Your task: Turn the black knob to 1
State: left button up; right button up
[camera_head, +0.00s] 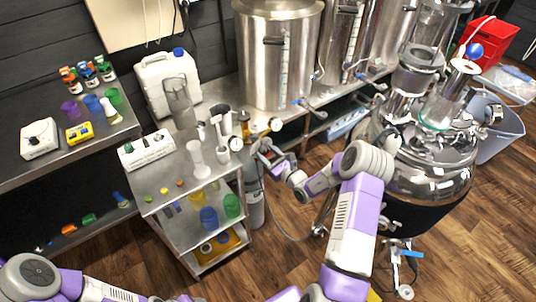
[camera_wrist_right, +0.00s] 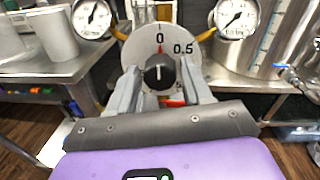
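The black knob (camera_wrist_right: 159,72) sits on a round grey dial plate (camera_wrist_right: 135,47) in the right wrist view. The mark 0 is at the top of the plate and 0.5 is at its upper right. A small red pointer above the knob points at the 0. My right gripper (camera_wrist_right: 160,80) is open, with one finger on each side of the knob and gaps between. In the head view my right gripper (camera_head: 264,150) is at the regulator beside the metal cart, and the knob cannot be made out there. My left gripper is out of view; only my left arm shows at lower left.
Two pressure gauges (camera_wrist_right: 92,18) (camera_wrist_right: 237,18) flank the dial plate. A metal cart (camera_head: 163,182) with cups stands left of my right gripper. Steel tanks (camera_head: 277,60) stand behind, and a large kettle (camera_head: 430,165) stands to the right. Wooden floor is open in front.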

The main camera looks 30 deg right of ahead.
jog(key=c, duration=0.7)
jog(key=shift+m, duration=0.3)
jog(key=m+p, duration=0.2)
jog(key=shift+m, duration=0.3)
jog(key=m+p, duration=0.3)
jog(key=m, duration=0.2)
jog(key=shift+d+m+t, duration=0.1)
jog(key=shift+m+t, duration=0.2)
jog(key=m+p, duration=0.2)
jog(key=m, duration=0.3)
jog(key=shift+f+m+h+p, duration=0.15)
jog(key=shift+m+h+p, duration=0.15)
jog(key=shift+m, duration=0.1)
jog(key=m+p, duration=0.1)
jog(key=m, duration=0.4)
jog(key=shift+f+m+h+p, duration=0.15)
jog(key=shift+m+h+p, duration=0.15)
jog(key=shift+m+p, duration=0.1)
